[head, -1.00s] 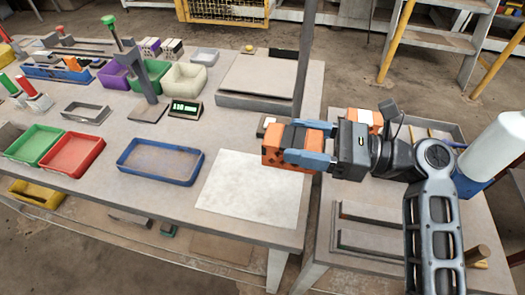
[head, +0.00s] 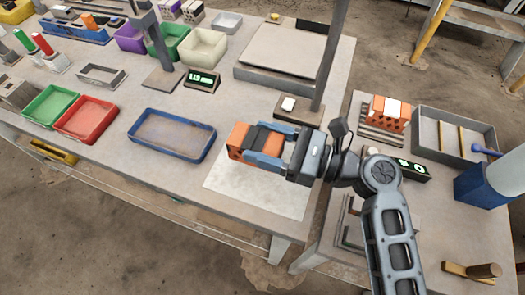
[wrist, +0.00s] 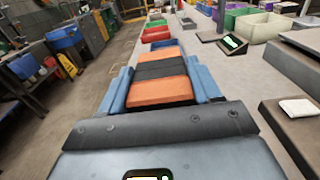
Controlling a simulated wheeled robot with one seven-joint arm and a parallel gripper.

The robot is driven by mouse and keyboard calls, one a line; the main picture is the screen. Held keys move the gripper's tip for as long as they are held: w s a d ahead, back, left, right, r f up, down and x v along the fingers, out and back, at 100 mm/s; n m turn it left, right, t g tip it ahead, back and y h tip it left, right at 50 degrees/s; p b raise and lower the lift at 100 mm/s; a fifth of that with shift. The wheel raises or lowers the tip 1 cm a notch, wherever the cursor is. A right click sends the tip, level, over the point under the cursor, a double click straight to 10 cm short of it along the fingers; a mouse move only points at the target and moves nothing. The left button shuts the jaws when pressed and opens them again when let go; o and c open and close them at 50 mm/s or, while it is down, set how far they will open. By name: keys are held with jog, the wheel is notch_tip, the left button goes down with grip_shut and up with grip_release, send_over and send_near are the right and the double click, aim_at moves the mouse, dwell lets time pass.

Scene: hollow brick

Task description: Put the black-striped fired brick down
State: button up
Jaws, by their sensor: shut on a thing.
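My gripper (head: 268,147) is shut on an orange brick with a black stripe (head: 238,141). In the head view it holds the brick over the white sheet (head: 242,190) on the main table, left of the wrist. In the wrist view the brick (wrist: 158,92) lies between the two blue fingers, showing orange and black bands. The fingers and palm hide parts of the brick. I cannot tell how high it is above the sheet.
A blue tray (head: 172,152) lies left of the sheet, with red (head: 87,140) and green (head: 50,120) trays beyond it. A grey post (head: 328,60) stands behind my gripper. Another orange brick (head: 388,120) rests on a rack on the right table.

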jog(key=shift+s+a+f, duration=0.1)
jog(key=shift+a, duration=0.15)
jog(key=shift+f, duration=2)
jog(key=o, duration=1.3)
jog(key=shift+f, duration=0.15)
jog(key=b+v, duration=0.1)
jog(key=v, duration=1.1)
